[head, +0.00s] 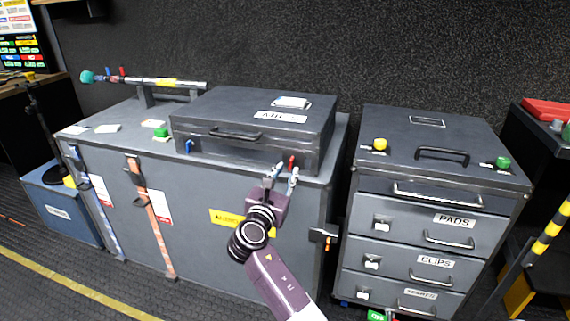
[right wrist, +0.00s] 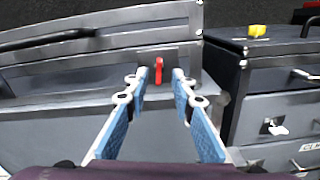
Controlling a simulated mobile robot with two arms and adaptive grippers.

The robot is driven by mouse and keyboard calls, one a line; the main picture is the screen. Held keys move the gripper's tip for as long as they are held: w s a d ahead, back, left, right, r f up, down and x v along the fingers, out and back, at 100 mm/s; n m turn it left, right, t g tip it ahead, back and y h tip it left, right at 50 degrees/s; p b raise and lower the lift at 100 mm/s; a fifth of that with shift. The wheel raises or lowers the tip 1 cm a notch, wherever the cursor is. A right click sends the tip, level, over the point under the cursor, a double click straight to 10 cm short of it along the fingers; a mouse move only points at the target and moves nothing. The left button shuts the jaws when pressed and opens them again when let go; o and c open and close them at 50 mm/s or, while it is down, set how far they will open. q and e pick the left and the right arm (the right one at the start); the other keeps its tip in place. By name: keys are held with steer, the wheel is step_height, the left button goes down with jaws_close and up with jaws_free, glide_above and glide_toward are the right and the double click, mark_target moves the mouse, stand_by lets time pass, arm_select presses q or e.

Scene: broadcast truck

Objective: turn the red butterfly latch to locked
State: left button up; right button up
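The red butterfly latch (head: 291,162) is on the front right of the grey case (head: 225,146) that lies on the large grey trunk. In the right wrist view the red latch (right wrist: 159,70) stands upright on its small dark plate, between and beyond my fingertips. My right gripper (head: 286,172) is open and empty, just in front of the latch; in the right wrist view its blue-padded fingers (right wrist: 160,80) are spread on either side of the latch. I cannot tell whether they touch the case. A blue latch (head: 189,146) is at the case's front left. My left gripper is not in view.
The large grey trunk (head: 185,205) stands below, with orange and blue straps. A grey drawer cabinet (head: 437,180) stands close on the right, with a yellow knob (head: 380,144) and a green knob (head: 503,162) on top. A narrow gap separates it from the trunk.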

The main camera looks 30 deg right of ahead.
mark_target(290, 164)
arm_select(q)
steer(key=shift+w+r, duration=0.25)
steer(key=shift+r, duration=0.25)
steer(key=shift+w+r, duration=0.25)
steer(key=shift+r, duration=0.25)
arm_select(e)
steer(key=shift+x, duration=2.1)
steer(key=shift+a, duration=0.1)
jaws_close()
